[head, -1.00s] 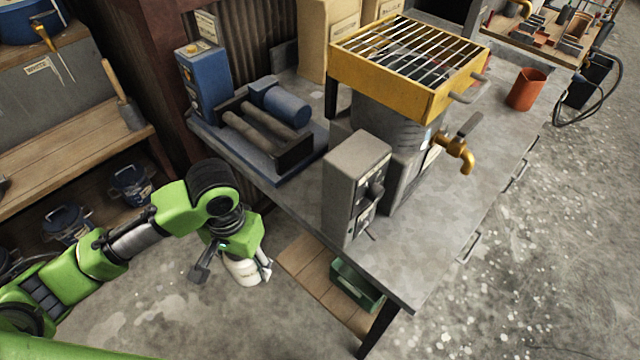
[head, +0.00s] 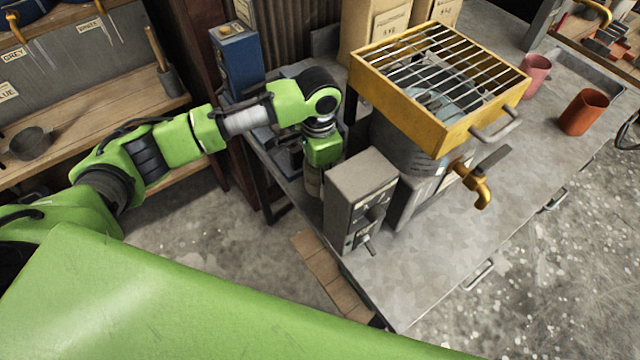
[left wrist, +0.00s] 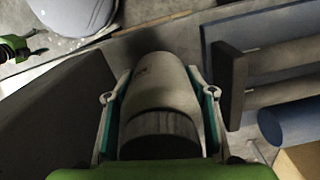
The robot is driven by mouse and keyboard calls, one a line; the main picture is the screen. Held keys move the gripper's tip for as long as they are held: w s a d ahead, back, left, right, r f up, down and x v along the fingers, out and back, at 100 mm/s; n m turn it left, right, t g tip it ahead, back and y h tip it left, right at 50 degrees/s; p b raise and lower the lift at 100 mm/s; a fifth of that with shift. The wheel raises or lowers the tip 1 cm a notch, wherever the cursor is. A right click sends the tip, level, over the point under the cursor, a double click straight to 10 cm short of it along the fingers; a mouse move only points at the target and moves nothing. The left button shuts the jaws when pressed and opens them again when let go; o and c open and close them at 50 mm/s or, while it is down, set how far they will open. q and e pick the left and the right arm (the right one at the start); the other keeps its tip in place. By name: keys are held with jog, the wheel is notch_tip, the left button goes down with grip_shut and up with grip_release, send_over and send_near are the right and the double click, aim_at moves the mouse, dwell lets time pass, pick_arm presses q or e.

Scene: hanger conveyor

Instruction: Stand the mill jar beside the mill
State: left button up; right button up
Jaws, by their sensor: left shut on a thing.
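The mill jar (left wrist: 158,85) is pale with a dark end, and my left gripper (left wrist: 160,100) is shut around its sides. In the head view the jar (head: 313,183) shows only as a pale sliver below my left wrist. It is at the table's left edge, between the mill and the grey control box. The mill lies to the right in the left wrist view, with a dark end plate (left wrist: 228,85), rollers and a blue motor (left wrist: 290,122). In the head view my arm hides most of the mill. I cannot tell whether the jar touches the table. My right gripper is not in view.
The grey control box (head: 360,195) stands close to the right of the jar. A blue box (head: 237,60) stands behind the mill. The table's front right (head: 430,260) is clear.

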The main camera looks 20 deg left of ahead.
pick_arm(q)
jog(key=shift+w+d+f, duration=0.1)
jog(key=shift+f, duration=0.5)
notch_tip(320, 180, down, 2)
jog(key=shift+f+p, duration=0.1)
jog(key=shift+p, duration=0.25)
jog(key=shift+f, duration=0.45)
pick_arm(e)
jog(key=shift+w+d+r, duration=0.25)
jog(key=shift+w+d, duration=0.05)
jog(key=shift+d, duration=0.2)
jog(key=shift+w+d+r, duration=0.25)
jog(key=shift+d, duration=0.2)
pick_arm(q)
jog(key=o, duration=1.8)
jog(key=shift+f, duration=0.2)
jog(key=shift+r, duration=0.45)
notch_tip(320, 180, up, 12)
jog(key=b, duration=0.2)
jog(key=shift+f+b, duration=0.25)
jog(key=shift+b, duration=0.05)
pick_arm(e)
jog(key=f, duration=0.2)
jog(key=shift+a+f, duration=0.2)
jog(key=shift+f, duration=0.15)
